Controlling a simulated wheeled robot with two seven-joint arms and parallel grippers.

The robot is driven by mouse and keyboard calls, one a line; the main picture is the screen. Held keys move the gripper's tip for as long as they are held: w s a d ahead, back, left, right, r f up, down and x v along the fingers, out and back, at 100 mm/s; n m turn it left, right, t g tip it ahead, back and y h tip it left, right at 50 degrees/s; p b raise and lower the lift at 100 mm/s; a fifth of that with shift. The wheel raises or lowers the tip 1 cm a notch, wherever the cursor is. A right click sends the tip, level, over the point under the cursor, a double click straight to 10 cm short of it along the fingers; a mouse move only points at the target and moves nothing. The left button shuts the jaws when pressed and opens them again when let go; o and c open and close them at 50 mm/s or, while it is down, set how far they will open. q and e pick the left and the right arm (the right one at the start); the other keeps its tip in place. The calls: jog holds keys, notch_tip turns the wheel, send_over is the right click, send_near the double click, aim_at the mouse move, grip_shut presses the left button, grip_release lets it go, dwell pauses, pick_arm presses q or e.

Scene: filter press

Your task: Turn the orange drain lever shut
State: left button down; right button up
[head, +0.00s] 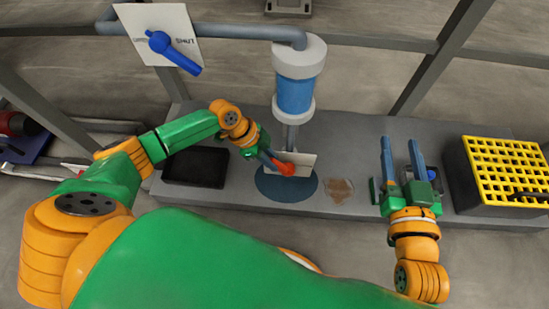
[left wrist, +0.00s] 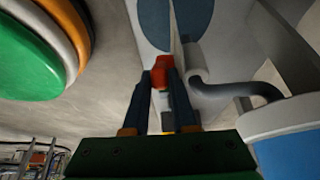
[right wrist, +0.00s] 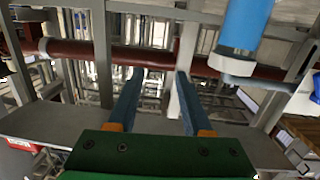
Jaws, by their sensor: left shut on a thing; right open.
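The orange drain lever (head: 287,169) is at the lower end of the pipe below the blue-and-white filter housing (head: 295,95), in front of a pale plate (head: 302,160). My left gripper (head: 274,161) is shut on the lever. In the left wrist view the lever, red-orange (left wrist: 165,75), sits between the two fingertips (left wrist: 163,82). The fingers partly hide it, and its exact angle is hard to tell. My right gripper (head: 402,143) is open and empty, above the grey plinth at the right; its spread fingers show in the right wrist view (right wrist: 158,78).
A blue valve handle (head: 172,50) sits on a white plate marked SHUT at the upper left. A black tray (head: 196,166) lies left of a dark round patch (head: 285,188) on the grey plinth (head: 350,135). A black box with a yellow grid top (head: 508,167) stands at the right.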

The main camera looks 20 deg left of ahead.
pick_arm(q)
jog(key=shift+a+f+h+b, duration=0.25)
jog(key=shift+h+b, duration=0.25)
jog(key=shift+h, duration=0.1)
pick_arm(e)
notch_tip(320, 180, up, 8)
jog(key=s+t+y, duration=0.1)
jog(key=t, duration=0.3)
jog(key=shift+a+r+n+t+y, duration=0.15)
jog(key=shift+a+n+t+y, duration=0.15)
jog(key=shift+a+y, duration=0.15)
pick_arm(q)
jog(key=c, duration=0.7)
grip_release()
jog(key=shift+s+a, duration=0.1)
jog(key=p+v, duration=0.3)
jog(key=v, duration=0.4)
jog(key=shift+s, duration=0.1)
pick_arm(e)
jog(key=s+d+f+g+h, duration=0.2)
jog(key=f+g, duration=0.4)
jog(key=f, duration=0.4)
jog(key=s+d+f+m+g+h, duration=0.1)
jog(key=s+d+f+g+h, duration=0.1)
jog(key=f+g, duration=0.4)
notch_tip(320, 180, down, 4)
jog(key=shift+s+f+g, duration=0.1)
jog(key=shift+s+g, duration=0.2)
jog(key=shift+s, duration=0.55)
